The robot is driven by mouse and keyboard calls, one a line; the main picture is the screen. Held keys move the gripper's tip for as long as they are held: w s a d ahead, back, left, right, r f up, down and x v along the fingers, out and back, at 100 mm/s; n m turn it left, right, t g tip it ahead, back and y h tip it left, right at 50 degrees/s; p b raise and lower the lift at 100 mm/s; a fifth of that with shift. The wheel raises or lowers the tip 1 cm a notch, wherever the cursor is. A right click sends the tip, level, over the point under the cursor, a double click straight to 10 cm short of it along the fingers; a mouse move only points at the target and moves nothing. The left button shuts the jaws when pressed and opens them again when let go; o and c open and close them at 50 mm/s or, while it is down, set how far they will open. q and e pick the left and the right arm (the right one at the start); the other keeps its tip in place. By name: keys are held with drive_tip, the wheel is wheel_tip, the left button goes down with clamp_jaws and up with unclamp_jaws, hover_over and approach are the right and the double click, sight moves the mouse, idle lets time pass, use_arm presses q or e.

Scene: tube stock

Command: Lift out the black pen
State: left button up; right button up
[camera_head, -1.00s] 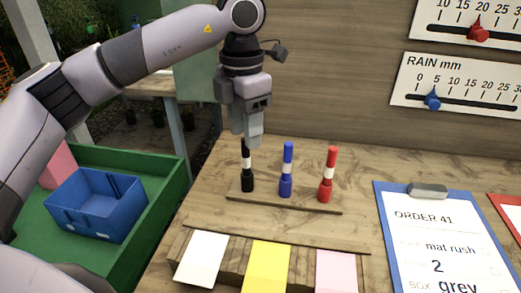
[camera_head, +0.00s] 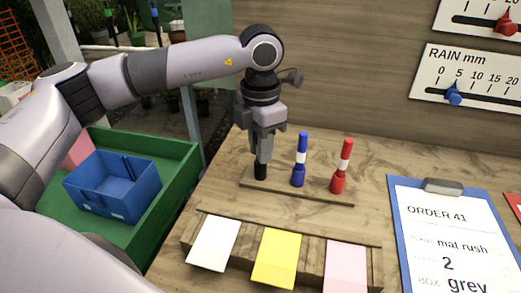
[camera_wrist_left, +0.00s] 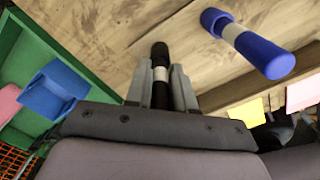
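The black pen (camera_head: 260,172) stands upright at the left end of a wooden strip holder (camera_head: 318,193). In the head view only its lower black part shows; my left gripper (camera_head: 264,158) hides the upper part. In the left wrist view the black pen (camera_wrist_left: 160,62), with its white band, lies between the two fingers of my left gripper (camera_wrist_left: 160,75). The fingers are very close to its sides; whether they press on it cannot be told. My right gripper is not in view.
A blue pen (camera_head: 299,160) and a red pen (camera_head: 342,165) stand just right of the black one. White, yellow and pink cards (camera_head: 276,258) lie in front. A blue box (camera_head: 113,187) sits in a green tray (camera_head: 170,215) at left. A clipboard (camera_head: 446,230) lies at right.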

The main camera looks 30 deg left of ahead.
use_arm(q)
clamp_jaws()
drive_tip(key=shift+r, duration=0.1)
wheel_tip(320, 180, up, 20)
drive_tip(key=p, duration=0.2)
